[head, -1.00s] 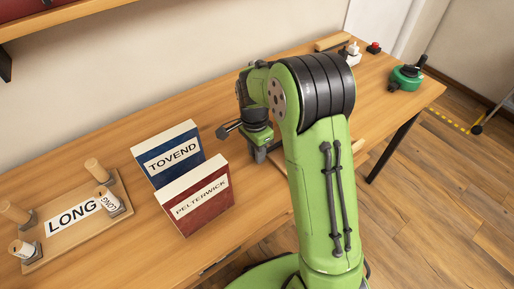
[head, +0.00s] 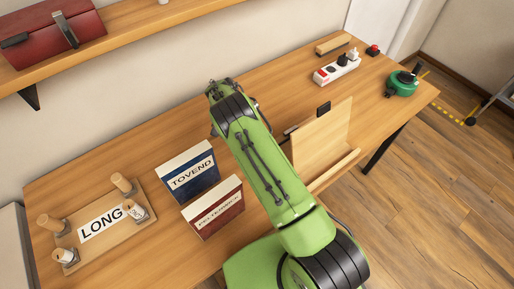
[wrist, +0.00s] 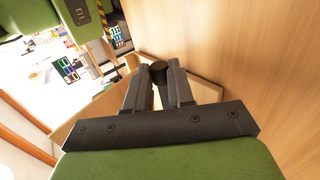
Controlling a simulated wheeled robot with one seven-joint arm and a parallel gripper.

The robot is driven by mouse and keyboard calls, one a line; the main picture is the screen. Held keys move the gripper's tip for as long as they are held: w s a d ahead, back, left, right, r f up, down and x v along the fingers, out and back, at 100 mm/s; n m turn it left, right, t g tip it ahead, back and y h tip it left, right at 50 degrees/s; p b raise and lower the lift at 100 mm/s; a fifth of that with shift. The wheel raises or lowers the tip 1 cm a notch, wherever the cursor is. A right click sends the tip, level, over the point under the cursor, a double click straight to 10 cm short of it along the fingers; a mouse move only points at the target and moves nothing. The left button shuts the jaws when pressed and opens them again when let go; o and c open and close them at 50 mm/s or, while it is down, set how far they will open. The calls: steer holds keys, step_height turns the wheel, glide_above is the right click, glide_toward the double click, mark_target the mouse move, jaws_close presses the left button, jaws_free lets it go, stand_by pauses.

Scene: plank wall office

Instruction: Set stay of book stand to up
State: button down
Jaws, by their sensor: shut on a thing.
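The wooden book stand (head: 318,142) is right of my arm on the desk, its back panel raised and leaning, with a front ledge (head: 335,170). A small black piece (head: 324,108) shows at the panel's top edge. In the wrist view, my gripper (wrist: 159,68) is shut on a dark round-ended knob (wrist: 158,72), with pale wood of the stand just beyond. In the head view the fingers are mostly hidden behind my arm and the panel. The stay behind the panel is hidden, so its position cannot be read directly.
Blue (head: 190,172) and red (head: 214,208) books stand left of my arm. A pegged board marked LONG (head: 97,224) is at the far left. A power strip (head: 337,69), red button (head: 373,50) and green device (head: 402,83) are at the back right. A shelf (head: 120,42) overhangs the left.

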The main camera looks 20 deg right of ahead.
steer(key=shift+w+a+g+b, duration=0.1)
steer(key=shift+w+g+b, duration=0.25)
steer(key=shift+g, duration=0.35)
steer(key=shift+h, duration=0.3)
steer(key=c, duration=1)
jaws_free()
step_height(320, 180, up, 10)
steer(key=p, duration=0.8)
